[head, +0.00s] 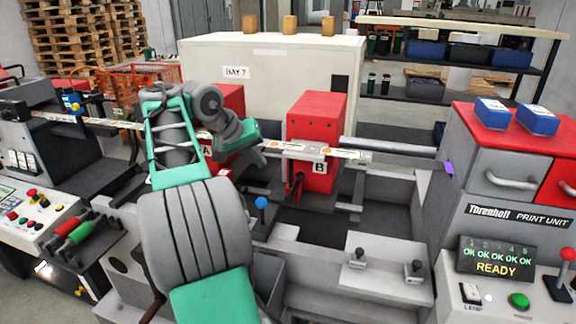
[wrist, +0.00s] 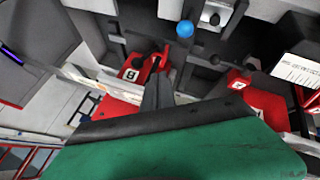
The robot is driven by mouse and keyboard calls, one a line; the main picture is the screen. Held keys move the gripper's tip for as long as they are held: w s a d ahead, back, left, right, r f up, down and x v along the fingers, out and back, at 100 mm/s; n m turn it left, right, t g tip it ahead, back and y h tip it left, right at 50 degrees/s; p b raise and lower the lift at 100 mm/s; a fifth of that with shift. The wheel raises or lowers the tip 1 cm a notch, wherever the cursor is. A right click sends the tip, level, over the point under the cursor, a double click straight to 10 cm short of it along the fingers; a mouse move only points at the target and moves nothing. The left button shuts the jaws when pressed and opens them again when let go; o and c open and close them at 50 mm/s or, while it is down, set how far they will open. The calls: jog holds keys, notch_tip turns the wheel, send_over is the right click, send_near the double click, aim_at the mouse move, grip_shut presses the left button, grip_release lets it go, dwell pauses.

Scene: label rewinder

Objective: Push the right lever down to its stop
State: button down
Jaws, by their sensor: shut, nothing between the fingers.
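In the wrist view, block B (wrist: 122,86) lies left of centre, and block A (wrist: 262,98) lies right. Block A (head: 229,98) is partly hidden by my arm in the head view. In the head view my gripper (head: 257,160) is left of block B, small and hard to make out. Contact cannot be told.
A blue-knobbed lever (head: 262,203) stands in front of the blocks and shows in the wrist view (wrist: 184,29). A red-knobbed lever (head: 568,255) stands on the right console. A pale rail (head: 345,153) crosses block B. The print unit (head: 500,190) bounds the right side.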

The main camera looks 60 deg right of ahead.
jog(key=shift+a, duration=0.1)
jog(key=b, duration=0.1)
send_over(295, 188)
jog(key=w+a, duration=0.1)
jog(key=a, duration=0.1)
jog(key=shift+f, duration=4)
jog(key=shift+w+a, duration=0.2)
jog(key=shift+b, duration=0.3)
